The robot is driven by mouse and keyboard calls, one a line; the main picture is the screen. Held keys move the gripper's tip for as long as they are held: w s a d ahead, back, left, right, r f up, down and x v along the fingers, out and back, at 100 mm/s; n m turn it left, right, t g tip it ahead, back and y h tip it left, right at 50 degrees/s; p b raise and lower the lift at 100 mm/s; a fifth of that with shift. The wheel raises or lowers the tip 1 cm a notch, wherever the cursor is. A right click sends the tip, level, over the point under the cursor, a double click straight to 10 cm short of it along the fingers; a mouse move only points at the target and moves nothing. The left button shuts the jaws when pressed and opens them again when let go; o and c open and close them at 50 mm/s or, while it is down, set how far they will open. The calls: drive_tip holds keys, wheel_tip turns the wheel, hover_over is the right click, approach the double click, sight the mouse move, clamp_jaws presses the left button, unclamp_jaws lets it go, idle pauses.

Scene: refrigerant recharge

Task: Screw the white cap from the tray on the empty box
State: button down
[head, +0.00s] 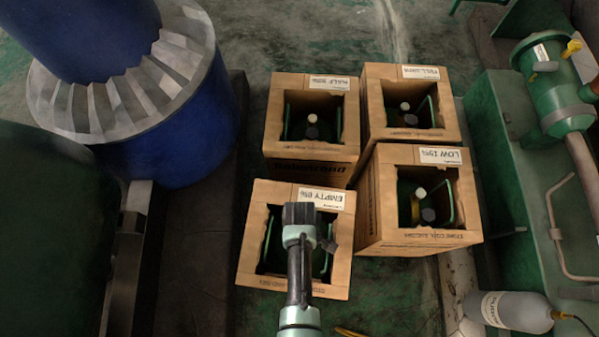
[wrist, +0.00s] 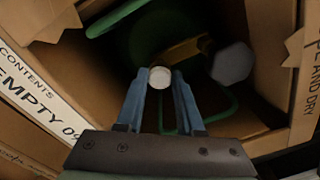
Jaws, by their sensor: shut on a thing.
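The box labelled EMPTY (head: 245,262) is the front left one of the cardboard boxes, open at the top. My gripper (head: 300,212) is over its opening and hides most of the inside in the head view. In the wrist view the white cap (wrist: 159,77) is between my two fingertips (wrist: 160,84), and the gripper is shut on it. Inside the box (wrist: 30,75) a green cylinder (wrist: 150,40) with a brassy valve part and a grey knob (wrist: 232,63) shows behind the cap. I cannot tell whether the cap touches the valve. The tray is not in view.
Boxes labelled HALF (head: 312,150), FULL (head: 385,128) and LOW (head: 375,235) stand close behind and to the right. A white bottle (head: 510,311) lies at the lower right near green machinery (head: 495,130). A blue drum stands at the upper left.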

drive_tip(key=m, duration=0.3)
drive_tip(key=shift+m+p, duration=0.3)
drive_tip(key=shift+p, duration=0.05)
drive_tip(key=shift+m, duration=0.8)
drive_tip(key=shift+c, duration=2.3)
unclamp_jaws()
